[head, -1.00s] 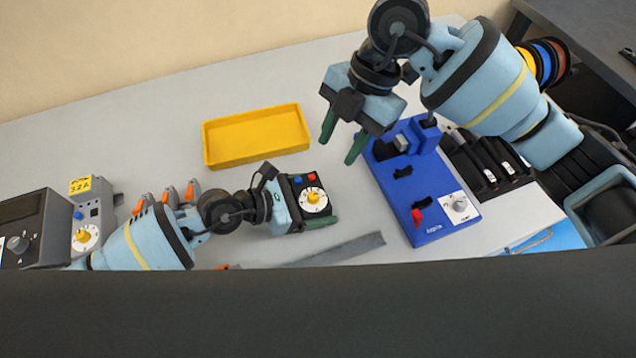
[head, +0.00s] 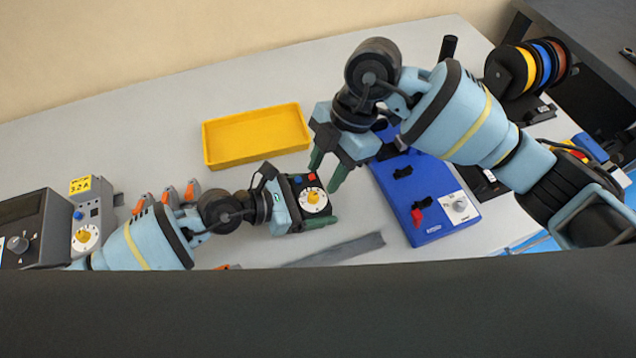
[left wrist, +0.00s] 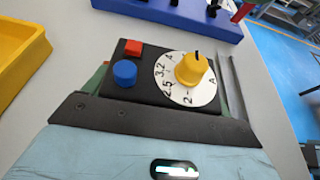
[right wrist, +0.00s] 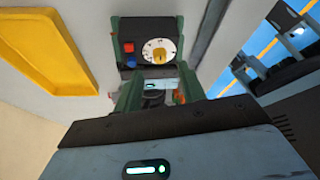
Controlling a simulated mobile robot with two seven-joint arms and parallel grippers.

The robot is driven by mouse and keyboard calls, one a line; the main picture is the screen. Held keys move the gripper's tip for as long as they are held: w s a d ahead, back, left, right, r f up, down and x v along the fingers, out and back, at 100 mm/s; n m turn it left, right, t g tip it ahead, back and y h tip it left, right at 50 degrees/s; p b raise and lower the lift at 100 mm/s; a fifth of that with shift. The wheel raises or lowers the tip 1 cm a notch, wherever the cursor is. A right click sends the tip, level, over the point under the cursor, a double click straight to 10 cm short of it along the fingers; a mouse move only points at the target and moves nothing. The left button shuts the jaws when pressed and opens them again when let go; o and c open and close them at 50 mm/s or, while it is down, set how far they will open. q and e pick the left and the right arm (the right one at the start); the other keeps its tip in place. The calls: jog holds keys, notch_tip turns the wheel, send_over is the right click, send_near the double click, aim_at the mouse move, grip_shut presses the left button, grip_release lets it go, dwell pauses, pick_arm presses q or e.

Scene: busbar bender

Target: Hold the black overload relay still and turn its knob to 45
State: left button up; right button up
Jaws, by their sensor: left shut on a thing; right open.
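The black overload relay (head: 306,184) lies on the table with its dial side up. It has a yellow knob (left wrist: 191,69) on a white dial, a red button and a blue button. In the left wrist view the knob's dark mark points away, near an "A" on the dial's far side. My left gripper (head: 305,202) is shut on the relay, one green finger on each side. My right gripper (head: 327,172) is open and empty, above and just beyond the relay. In the right wrist view the relay (right wrist: 127,29) shows past its fingertips, with the knob (right wrist: 159,55) facing the camera.
A yellow tray (head: 255,137) lies behind the relay. A blue bender board (head: 428,205) stands to the right, and a grey metal strip (head: 335,249) lies in front. A grey relay (head: 88,222) with a yellow tag and several orange-handled tools are at the left.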

aim_at(315, 194)
jog(key=shift+x, duration=2.35)
grip_shut()
